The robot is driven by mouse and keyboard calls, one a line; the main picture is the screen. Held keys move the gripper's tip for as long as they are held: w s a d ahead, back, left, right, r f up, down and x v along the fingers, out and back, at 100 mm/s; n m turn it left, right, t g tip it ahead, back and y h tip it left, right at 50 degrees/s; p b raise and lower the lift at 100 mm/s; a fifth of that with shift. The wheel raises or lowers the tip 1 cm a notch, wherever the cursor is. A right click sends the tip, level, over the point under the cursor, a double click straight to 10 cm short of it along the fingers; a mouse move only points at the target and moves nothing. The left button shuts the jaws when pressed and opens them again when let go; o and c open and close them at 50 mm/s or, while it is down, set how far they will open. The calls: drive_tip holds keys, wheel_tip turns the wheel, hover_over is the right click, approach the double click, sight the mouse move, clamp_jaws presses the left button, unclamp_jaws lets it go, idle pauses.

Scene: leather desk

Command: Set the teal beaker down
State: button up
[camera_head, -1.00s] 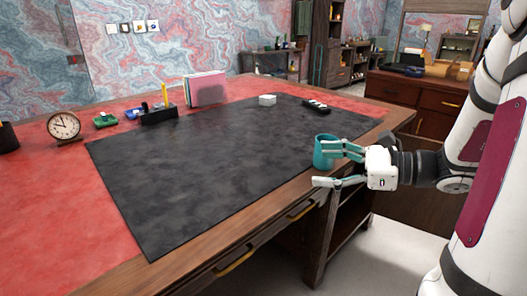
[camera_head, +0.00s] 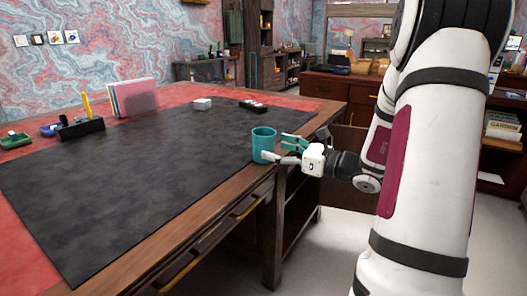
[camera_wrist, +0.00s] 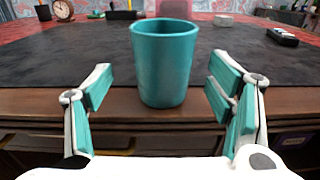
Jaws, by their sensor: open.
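The teal beaker (camera_head: 263,145) stands upright at the right edge of the black desk mat, near the desk's wooden front edge. It also shows in the wrist view (camera_wrist: 164,65), centred ahead of my gripper. My gripper (camera_head: 279,149) is open, with its fingers just short of the beaker in the head view. In the wrist view my gripper (camera_wrist: 160,95) has one finger on each side, with clear gaps between the fingers and the beaker. Nothing is held.
The desk mat (camera_head: 120,180) is largely bare. A white block (camera_head: 203,104) and a black remote-like item (camera_head: 252,106) lie beyond the beaker. A pen holder (camera_head: 80,128) and upright folders (camera_head: 134,98) stand at the back. A wooden cabinet (camera_head: 325,88) stands behind the desk.

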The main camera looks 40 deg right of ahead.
sight(263, 131)
drive_tip(key=b+x, duration=0.2)
drive_tip(key=x, duration=0.3)
drive_tip(key=shift+w+d+r, duration=0.1)
drive_tip(key=shift+w+r, duration=0.05)
drive_tip(key=shift+w, duration=0.05)
drive_tip(key=c, duration=1.5)
drive_tip(key=shift+r, duration=0.45)
wheel_tip(263, 131, up, 3)
drive_tip(key=shift+f+p, duration=0.1)
drive_tip(key=shift+p, duration=0.95)
drive_tip(key=s+a+p, duration=0.1)
drive_tip(key=s, duration=0.4)
drive_tip(key=s+a+r+p, duration=0.1)
drive_tip(key=s+a, duration=0.1)
drive_tip(key=s, duration=0.3)
drive_tip(key=s+a+p, duration=0.1)
drive_tip(key=s+p, duration=0.1)
drive_tip(key=s, duration=0.3)
drive_tip(key=shift+s+a+r, duration=0.15)
drive_tip(key=shift+s+r, duration=0.05)
